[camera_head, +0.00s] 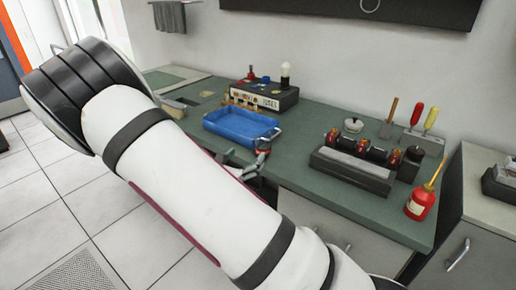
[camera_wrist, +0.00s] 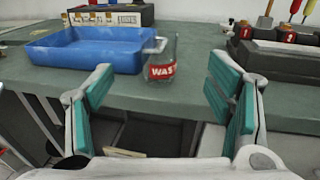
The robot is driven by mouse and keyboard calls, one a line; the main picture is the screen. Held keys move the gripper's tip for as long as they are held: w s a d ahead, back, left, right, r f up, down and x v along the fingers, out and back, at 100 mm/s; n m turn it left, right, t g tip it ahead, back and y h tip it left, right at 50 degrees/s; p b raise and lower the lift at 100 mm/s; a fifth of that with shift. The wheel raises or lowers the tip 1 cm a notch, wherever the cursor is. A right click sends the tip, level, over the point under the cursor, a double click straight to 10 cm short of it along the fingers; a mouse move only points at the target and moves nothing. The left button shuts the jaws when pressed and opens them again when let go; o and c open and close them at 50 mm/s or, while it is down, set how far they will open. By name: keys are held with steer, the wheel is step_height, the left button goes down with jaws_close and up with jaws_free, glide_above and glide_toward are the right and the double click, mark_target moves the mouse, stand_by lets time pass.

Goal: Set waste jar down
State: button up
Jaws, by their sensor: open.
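The waste jar (camera_wrist: 161,71) is clear glass with a red label reading "WAS" in the wrist view. It stands upright on the green bench top (camera_wrist: 190,90), close to the front edge. In the head view the jar (camera_head: 262,146) shows small beside the blue tray, partly covered by my gripper. My gripper (camera_wrist: 158,78) is open, with teal pads on both fingers. The jar is beyond the fingertips, in line with the gap between them, and neither pad appears to touch it. Nothing is held.
A blue tray (camera_head: 241,125) with a metal handle is just left of the jar. A labelled tube box (camera_head: 262,96) stands behind it. A dark rack (camera_head: 352,170), screwdrivers and a red oil bottle (camera_head: 421,203) are to the right. The bench between jar and rack is clear.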

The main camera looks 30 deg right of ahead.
mark_target(259, 141)
steer(key=x, duration=1.3)
steer(key=shift+w+d+f, duration=0.1)
steer(key=shift+w+d, duration=0.15)
steer(key=shift+w, duration=0.05)
steer(key=shift+c, duration=0.3)
steer(key=c, duration=1.3)
steer(key=shift+c, duration=0.8)
